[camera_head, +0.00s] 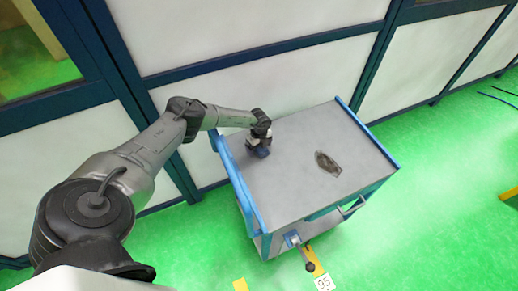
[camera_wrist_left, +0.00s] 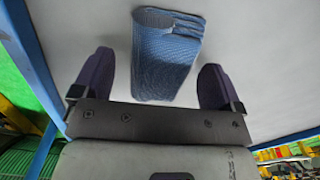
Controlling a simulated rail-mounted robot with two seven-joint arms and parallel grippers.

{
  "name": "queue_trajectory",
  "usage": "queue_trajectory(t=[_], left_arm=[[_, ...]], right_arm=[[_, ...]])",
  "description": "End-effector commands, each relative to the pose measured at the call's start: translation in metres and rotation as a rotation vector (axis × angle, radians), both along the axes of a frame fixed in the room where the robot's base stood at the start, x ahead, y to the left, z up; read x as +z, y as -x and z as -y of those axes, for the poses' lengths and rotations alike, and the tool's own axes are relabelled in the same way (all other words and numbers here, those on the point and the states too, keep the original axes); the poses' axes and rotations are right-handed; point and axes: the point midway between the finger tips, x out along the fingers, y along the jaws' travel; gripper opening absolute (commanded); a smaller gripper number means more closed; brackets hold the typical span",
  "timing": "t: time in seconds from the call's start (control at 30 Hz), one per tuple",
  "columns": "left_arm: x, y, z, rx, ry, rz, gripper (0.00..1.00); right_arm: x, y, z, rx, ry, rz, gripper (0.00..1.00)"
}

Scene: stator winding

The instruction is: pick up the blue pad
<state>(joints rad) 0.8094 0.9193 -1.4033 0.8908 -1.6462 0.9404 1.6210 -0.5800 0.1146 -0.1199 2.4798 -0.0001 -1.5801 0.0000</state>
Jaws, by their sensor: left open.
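The blue pad (camera_wrist_left: 165,62) lies on the grey cart top in the left wrist view. My left gripper (camera_wrist_left: 155,82) is open, with one dark purple finger on each side of the pad and a gap between each finger and the pad. In the head view my left gripper (camera_head: 259,151) is over the left part of the cart top, and the pad there cannot be told apart from the gripper. My right gripper is not in view.
The cart (camera_head: 290,185) has a grey top and raised blue rails on its left and right edges. A dark brownish patch or object (camera_head: 328,163) is on its right half. A white-panelled wall (camera_head: 260,75) with blue frames stands behind. The rest of the top is clear.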

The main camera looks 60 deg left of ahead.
Motion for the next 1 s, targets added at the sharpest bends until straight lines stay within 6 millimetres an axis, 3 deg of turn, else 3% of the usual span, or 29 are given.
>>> queue_trajectory(t=[0.23, 0.8, 1.0], left_arm=[[-0.0007, 0.0000, -0.0001, 0.000, 0.000, 0.000, 0.92], [-0.0003, -0.0002, -0.0001, 0.000, 0.000, 0.000, 0.38], [0.0000, -0.0002, -0.0001, 0.000, 0.000, 0.000, 0.38]], right_arm=[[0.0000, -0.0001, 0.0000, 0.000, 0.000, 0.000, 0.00], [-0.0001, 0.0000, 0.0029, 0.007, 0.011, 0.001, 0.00], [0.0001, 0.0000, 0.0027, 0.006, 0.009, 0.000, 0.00]])
